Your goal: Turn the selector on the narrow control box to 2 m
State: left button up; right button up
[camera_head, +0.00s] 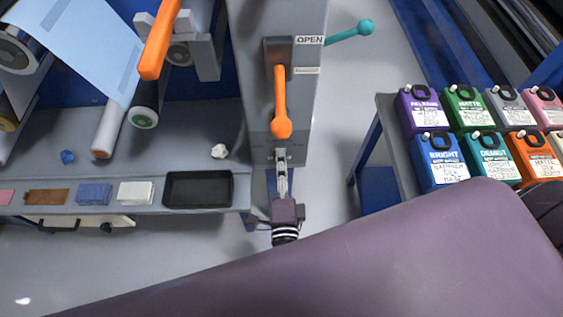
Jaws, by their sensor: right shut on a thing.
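The narrow control box (258,95) is a tall grey column in the middle of the head view. It has a large orange lever (280,105) on its front. My right gripper (281,154) reaches the lower front of the box, just below the lever's end. It is shut on the selector, which its fingers hide, so I cannot read the setting. Small faint marks show on the box beside the fingertips. My left gripper is not in view.
An OPEN label (310,40) and a teal-knobbed lever (352,33) are at the box's upper right. A grey bench (60,195) with a black tray (198,189) stands left. Several coloured canisters (440,160) stand on a right-hand table. My arm covers the foreground.

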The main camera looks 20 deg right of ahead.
dwell(0.4)
jog(key=o, duration=1.2)
jog(key=shift+c, duration=0.2)
jog(key=v, duration=1.2)
jog(key=a+f+n+g+y, duration=0.2)
jog(key=a+f+n+y, duration=0.2)
jog(key=f+n+y, duration=0.5)
jog(key=s+d+f+n+g+h, duration=0.1)
jog(key=s+f+n+g, duration=0.25)
jog(key=f, duration=0.65)
jog(key=s+d+f+n+g, duration=0.1)
jog(key=s+f+n+g, duration=0.2)
jog(key=f, duration=0.7)
jog(key=s+d+f+n+g+h, duration=0.3)
jog(key=s+d+f+n+g, duration=0.4)
jog(key=s+d+f, duration=0.7)
jog(key=s+d+g, duration=0.1)
jog(key=s, duration=0.3)
jog(key=shift+s+d+n, duration=0.25)
jog(key=shift+n, duration=0.1)
